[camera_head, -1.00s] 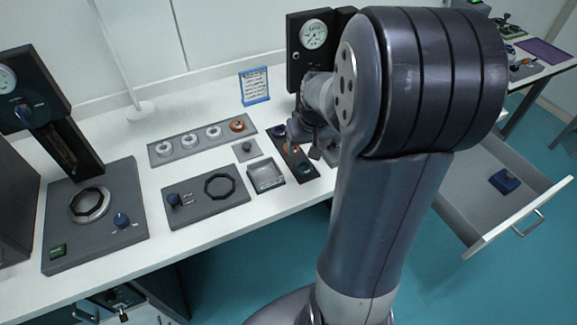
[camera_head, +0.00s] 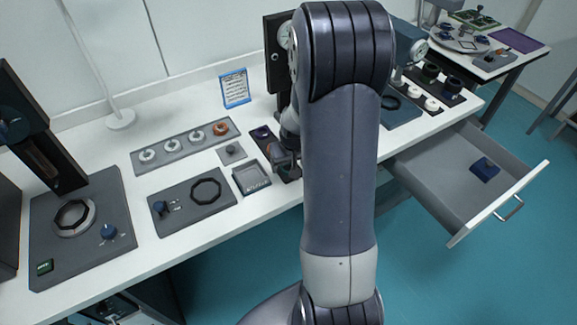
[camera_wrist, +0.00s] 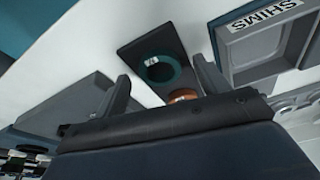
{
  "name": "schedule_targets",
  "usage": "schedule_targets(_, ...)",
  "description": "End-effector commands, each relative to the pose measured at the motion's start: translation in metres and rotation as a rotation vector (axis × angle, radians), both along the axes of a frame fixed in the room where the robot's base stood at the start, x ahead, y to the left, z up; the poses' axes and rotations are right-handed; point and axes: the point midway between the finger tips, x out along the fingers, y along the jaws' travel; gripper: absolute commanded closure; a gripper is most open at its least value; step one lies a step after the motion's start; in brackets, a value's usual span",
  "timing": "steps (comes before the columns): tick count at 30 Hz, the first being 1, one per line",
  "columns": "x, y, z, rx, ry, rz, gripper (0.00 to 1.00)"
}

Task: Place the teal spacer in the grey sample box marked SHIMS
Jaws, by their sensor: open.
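The teal spacer (camera_wrist: 160,67) is a ring lying on a dark tray (camera_wrist: 143,42), seen in the wrist view. My gripper (camera_wrist: 160,72) is open and empty, its two fingers standing apart on either side of the spacer in that view; the height gap cannot be told. In the head view my gripper (camera_head: 287,160) is low over the dark tray (camera_head: 262,141), and the spacer is hidden there. The grey box with the SHIMS label (camera_wrist: 262,47) is at the upper right in the wrist view, and left of my gripper in the head view (camera_head: 239,186).
An orange part (camera_wrist: 183,95) lies near the spacer, partly covered by my gripper. A dark purple part (camera_head: 261,132) sits at the tray's far end. A press stand (camera_head: 277,60) rises behind. An open drawer (camera_head: 425,170) juts out at the right.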

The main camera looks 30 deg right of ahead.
Motion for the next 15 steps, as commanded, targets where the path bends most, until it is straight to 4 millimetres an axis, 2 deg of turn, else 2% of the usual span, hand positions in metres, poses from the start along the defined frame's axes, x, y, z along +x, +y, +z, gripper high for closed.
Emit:
schedule_targets(9, 0.0014, -0.0001, -0.004, 0.0, -0.001, 0.0, 0.3)
schedule_targets(15, 0.0014, -0.0001, -0.0038, 0.0, -0.001, 0.001, 0.46)
